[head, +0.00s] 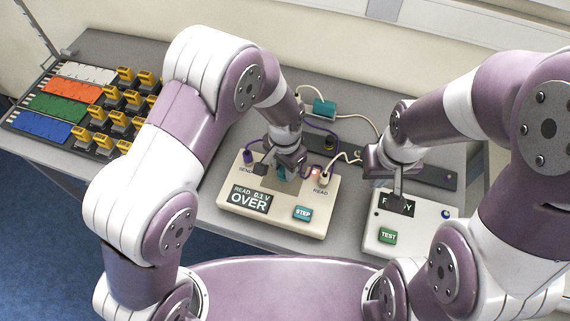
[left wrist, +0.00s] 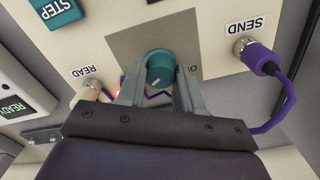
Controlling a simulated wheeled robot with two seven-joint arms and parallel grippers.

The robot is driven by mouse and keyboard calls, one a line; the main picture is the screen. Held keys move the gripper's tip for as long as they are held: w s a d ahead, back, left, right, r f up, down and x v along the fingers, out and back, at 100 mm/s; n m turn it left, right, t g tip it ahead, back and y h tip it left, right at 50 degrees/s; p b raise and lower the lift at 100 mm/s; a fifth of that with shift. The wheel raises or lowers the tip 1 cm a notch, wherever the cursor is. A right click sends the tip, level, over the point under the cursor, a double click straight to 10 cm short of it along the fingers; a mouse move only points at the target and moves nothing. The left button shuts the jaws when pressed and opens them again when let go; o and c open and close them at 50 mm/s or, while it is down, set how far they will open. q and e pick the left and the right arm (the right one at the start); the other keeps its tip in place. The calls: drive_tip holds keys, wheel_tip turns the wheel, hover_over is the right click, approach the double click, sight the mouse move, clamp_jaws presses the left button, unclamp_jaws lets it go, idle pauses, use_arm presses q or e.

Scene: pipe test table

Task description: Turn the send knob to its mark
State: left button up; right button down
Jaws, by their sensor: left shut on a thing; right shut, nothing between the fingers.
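The teal send knob (left wrist: 160,66) sits on a grey square of the cream box (head: 230,205). A short pale line shows on the knob's face in the left wrist view. My left gripper (left wrist: 157,85) is shut on the knob, with one finger on each side. In the head view my left gripper (head: 284,170) hides most of it. The mark around the knob cannot be made out. The box's display (head: 249,199) reads "READ 0.1 V OVER". My right gripper (head: 398,198) is shut and empty, in front of the display on the right box.
A purple-wired plug (left wrist: 262,60) is at SEND and a pale plug (left wrist: 91,91) at READ. A teal STEP button (head: 302,213) is on the cream box. The right box has a green TEST button (head: 388,236). Colored trays and yellow-topped parts (head: 125,74) stand at left.

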sight(284, 169)
use_arm(q)
drive_tip(key=shift+w+r, duration=0.15)
drive_tip(key=o, duration=1)
drive_tip(key=shift+o, duration=0.2)
wheel_tip(284, 169, up, 13)
drive_tip(key=b, duration=0.2)
drive_tip(key=shift+s+a, duration=0.1)
drive_tip(key=shift+s, duration=0.1)
drive_tip(key=shift+f, duration=0.2)
